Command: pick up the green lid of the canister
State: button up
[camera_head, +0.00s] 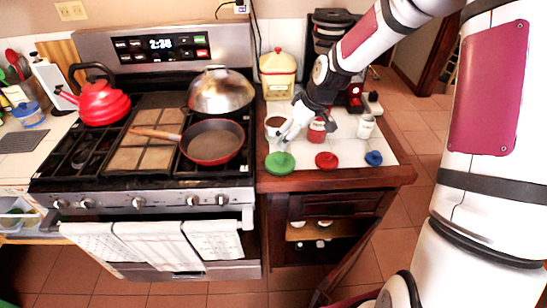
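The green lid (280,162) lies flat near the front left corner of the white-tiled counter. My gripper (284,140) reaches down from the upper right, its fingertips a little behind and above the lid. The view is too small to tell whether its fingers are apart, and I see nothing held in it. A small canister with a dark open top (274,124) stands just behind the lid, partly hidden by my gripper. A red canister (317,132) and a white canister (365,127) stand farther right.
A red lid (326,160) and a blue lid (374,158) lie to the right along the counter's front edge. A yellow jar with a red top (278,77) and a dark coffee machine (329,36) stand behind. The stove (140,190) with a frying pan (213,142) is left.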

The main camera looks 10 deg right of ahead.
send_over(281, 157)
jog(key=s, duration=0.1)
jog(key=f, duration=0.5)
jog(key=d+f, duration=0.1)
jog(key=f, duration=0.1)
jog(key=shift+f, duration=0.15)
jog(key=shift+s+p+x, duration=0.2)
jog(key=shift+p+x, duration=0.2)
jog(key=shift+x, duration=2.6)
jog(key=c, duration=1.1)
jog(key=shift+d+f, duration=0.1)
jog(key=shift+c, duration=0.6)
